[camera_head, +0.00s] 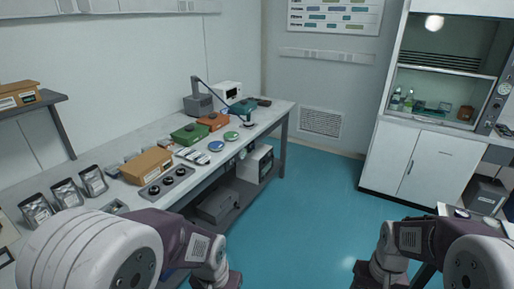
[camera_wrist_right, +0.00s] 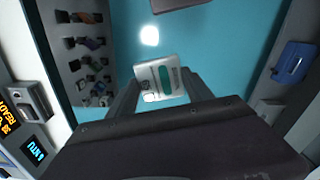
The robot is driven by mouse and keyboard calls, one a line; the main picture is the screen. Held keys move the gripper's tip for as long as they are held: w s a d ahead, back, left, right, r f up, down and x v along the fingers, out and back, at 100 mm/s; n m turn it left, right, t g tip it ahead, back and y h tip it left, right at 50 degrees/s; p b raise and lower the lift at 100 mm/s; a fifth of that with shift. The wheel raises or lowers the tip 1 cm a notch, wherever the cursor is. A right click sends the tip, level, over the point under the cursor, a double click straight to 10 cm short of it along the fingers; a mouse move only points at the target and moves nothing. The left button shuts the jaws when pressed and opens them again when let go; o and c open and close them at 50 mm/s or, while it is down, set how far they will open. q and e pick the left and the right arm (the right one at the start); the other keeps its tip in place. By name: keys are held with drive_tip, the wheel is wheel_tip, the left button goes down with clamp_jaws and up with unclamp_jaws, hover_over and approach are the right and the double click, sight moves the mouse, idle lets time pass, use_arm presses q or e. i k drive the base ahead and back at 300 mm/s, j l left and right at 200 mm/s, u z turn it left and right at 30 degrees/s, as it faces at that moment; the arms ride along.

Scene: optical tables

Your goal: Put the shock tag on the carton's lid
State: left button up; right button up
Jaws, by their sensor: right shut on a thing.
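In the right wrist view, my right gripper (camera_wrist_right: 160,92) is shut on a small white tag with a green band (camera_wrist_right: 165,77), which I take for the shock tag. It is held over blue floor, clear of any surface. In the head view, a brown carton with a white label (camera_head: 148,164) sits on the left bench. A second brown carton (camera_head: 18,96) is on the wall shelf at far left. I cannot tell which one the task means. Both my forearms show at the bottom of the head view, but the fingers of both grippers are out of that frame.
The long bench (camera_head: 262,113) also carries silver pouches (camera_head: 67,192), a green box (camera_head: 190,133), an orange box (camera_head: 213,121) and a dark tray with round pieces (camera_head: 167,182). A fume hood (camera_head: 443,90) stands at right. The blue floor (camera_head: 310,190) between is clear.

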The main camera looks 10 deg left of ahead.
sight(156, 153)
drive_tip(key=i+l+u, duration=0.1)
drive_tip(key=i+u, duration=0.3)
drive_tip(key=i, duration=0.2)
drive_tip(key=i+l+u, duration=0.3)
drive_tip(key=i+u, duration=0.15)
drive_tip(key=i, duration=0.15)
drive_tip(key=i+l+u, duration=0.4)
drive_tip(key=i+l, duration=0.15)
drive_tip(key=i+u, duration=0.2)
drive_tip(key=u, duration=0.3)
drive_tip(key=i+l+u, duration=0.15)
drive_tip(key=u, duration=0.35)
drive_tip(key=i+l+u, duration=0.1)
drive_tip(key=l+u, duration=0.15)
drive_tip(key=u, duration=0.25)
drive_tip(key=i+l+u, duration=0.1)
drive_tip(key=l+u, duration=0.15)
drive_tip(key=u, duration=0.2)
drive_tip(key=l+u, duration=0.25)
drive_tip(key=u, duration=0.25)
drive_tip(key=l+u, duration=0.3)
drive_tip(key=u, duration=0.2)
